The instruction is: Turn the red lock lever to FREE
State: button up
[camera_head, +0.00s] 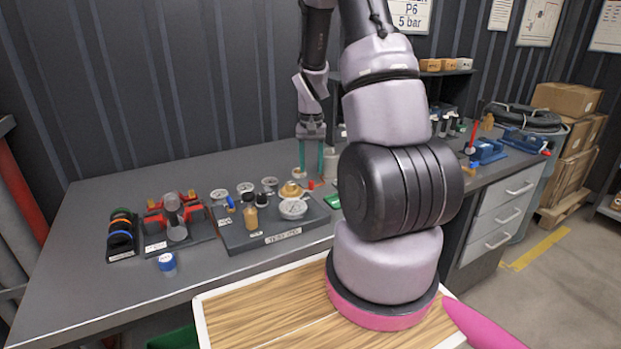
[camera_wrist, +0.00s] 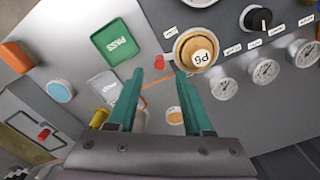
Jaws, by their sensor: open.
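A small red piece (camera_wrist: 160,62), which looks like the lock lever, shows just beyond and between my fingertips in the wrist view. A thin orange strip runs beside it. In the head view a red piece (camera_head: 319,184) lies right of the brass knob (camera_head: 291,189), below my fingers. The knob, marked P6, also shows in the wrist view (camera_wrist: 197,50), close to my right-hand finger. My gripper (camera_head: 311,172) has teal fingers pointing down; it is open, with nothing seen held between its fingers (camera_wrist: 159,75). I cannot tell whether they touch the lever or which setting it has.
Several gauges (camera_wrist: 265,72) and a black knob (camera_wrist: 258,18) sit beside the brass knob on the test panel (camera_head: 258,236). A green PASS card (camera_wrist: 115,42) lies nearby. Bare bench (camera_head: 110,283) is free at the front left.

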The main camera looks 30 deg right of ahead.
aim_at(311, 181)
jog(key=shift+f, duration=2.3)
jog(key=shift+c, duration=0.3)
grip_shut()
